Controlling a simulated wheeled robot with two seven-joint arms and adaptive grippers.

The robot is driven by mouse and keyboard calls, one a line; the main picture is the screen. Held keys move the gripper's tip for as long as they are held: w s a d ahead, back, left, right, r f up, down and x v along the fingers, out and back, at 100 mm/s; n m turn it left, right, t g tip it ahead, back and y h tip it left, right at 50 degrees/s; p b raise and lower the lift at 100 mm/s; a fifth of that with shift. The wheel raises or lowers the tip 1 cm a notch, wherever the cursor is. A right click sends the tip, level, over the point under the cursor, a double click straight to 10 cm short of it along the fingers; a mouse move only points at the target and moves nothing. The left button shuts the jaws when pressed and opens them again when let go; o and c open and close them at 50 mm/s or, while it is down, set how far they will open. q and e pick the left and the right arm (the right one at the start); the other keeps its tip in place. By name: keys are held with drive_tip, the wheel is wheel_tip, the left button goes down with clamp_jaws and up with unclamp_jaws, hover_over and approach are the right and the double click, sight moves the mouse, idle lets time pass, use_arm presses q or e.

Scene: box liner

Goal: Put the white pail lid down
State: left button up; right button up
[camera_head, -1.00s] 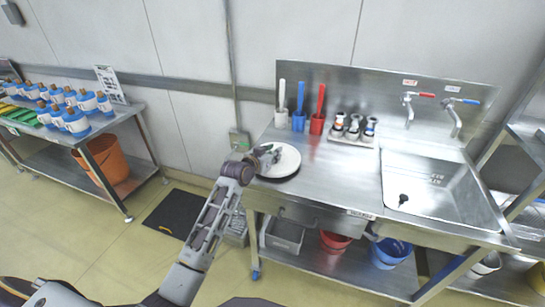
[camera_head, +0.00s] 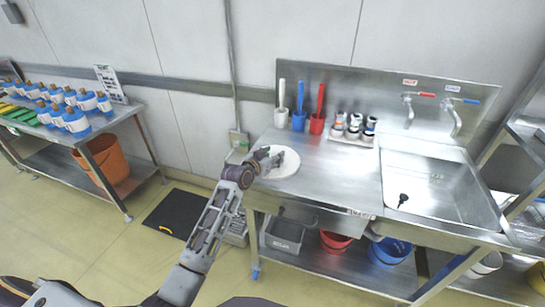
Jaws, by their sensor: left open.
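The white pail lid (camera_head: 287,168) is a round white disc at the left end of the steel sink counter (camera_head: 335,180). It appears to lie flat on the counter top. My left gripper (camera_head: 272,160) is open over the left part of the lid and hides some of it. Whether the fingers touch the lid cannot be told. My right gripper is not in view.
White, blue and red brushes in holders (camera_head: 299,121) stand behind the lid, with a rack of small bottles (camera_head: 354,129) to their right. The sink basin (camera_head: 440,185) is at the right. The counter between lid and basin is clear.

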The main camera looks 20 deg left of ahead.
use_arm(q)
drive_tip(key=shift+r, duration=0.2)
drive_tip(key=shift+v, duration=6)
drive_tip(key=shift+f, duration=0.1)
